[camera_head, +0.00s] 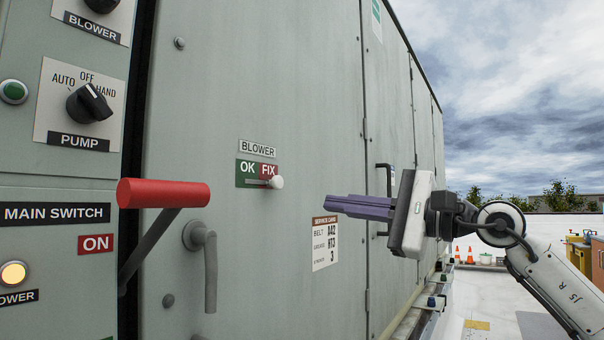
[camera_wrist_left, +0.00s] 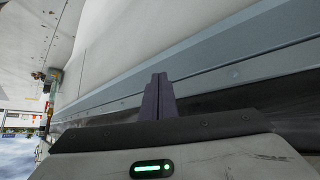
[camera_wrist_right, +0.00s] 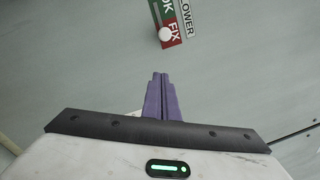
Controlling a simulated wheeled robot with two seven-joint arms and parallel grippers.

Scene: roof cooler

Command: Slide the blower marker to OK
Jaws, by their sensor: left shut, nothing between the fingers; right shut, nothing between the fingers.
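The blower marker is a small plate (camera_head: 258,173) with a green OK half on the left and a red FIX half on the right. Its white knob (camera_head: 277,182) sits at the FIX end of the slot. The knob also shows in the right wrist view (camera_wrist_right: 166,34), beyond the fingertips. My right gripper (camera_head: 330,206) is shut and empty, with purple fingers pointing left, right of and a little below the knob and apart from it. My left gripper (camera_wrist_left: 160,80) is shut and empty in the left wrist view; it is not in the head view.
A red-handled lever (camera_head: 163,193) sticks out left of the marker, with a grey door handle (camera_head: 207,262) beside it. A service card (camera_head: 325,243) is below the right gripper's fingers. The panel between knob and fingertips is clear. Another door handle (camera_head: 387,180) is behind the right gripper.

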